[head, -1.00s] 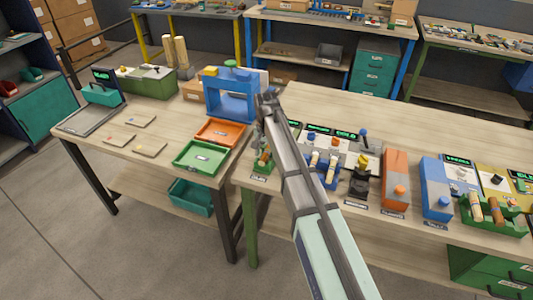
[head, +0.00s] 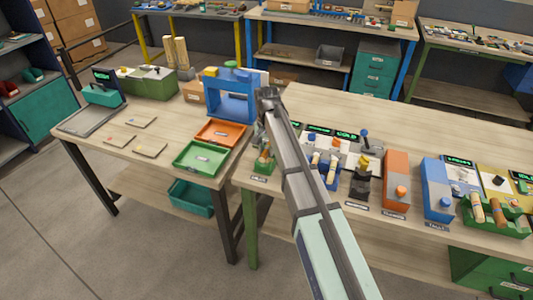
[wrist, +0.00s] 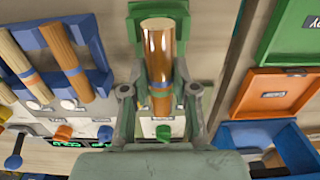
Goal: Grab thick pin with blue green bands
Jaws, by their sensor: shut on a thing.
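A thick, glossy brown wooden pin (wrist: 158,50) stands in the middle of the wrist view, with a blue band low on it; a green band is not clear. My gripper (wrist: 159,92) has a finger on each side of this pin and is shut on it. Behind the pin is a green holder (wrist: 133,30); whether the pin is still seated in it cannot be told. In the head view a brown pin (head: 265,154) shows beside my arm at the near left end of the bench, and my fingertips are mostly hidden by the arm.
A blue rack (wrist: 98,48) with banded pins stands beside the green holder, and shows in the head view too. Green (head: 200,157) and orange (head: 220,133) trays and a blue frame (head: 229,98) lie to the left. Boxes with coloured knobs line the bench to the right.

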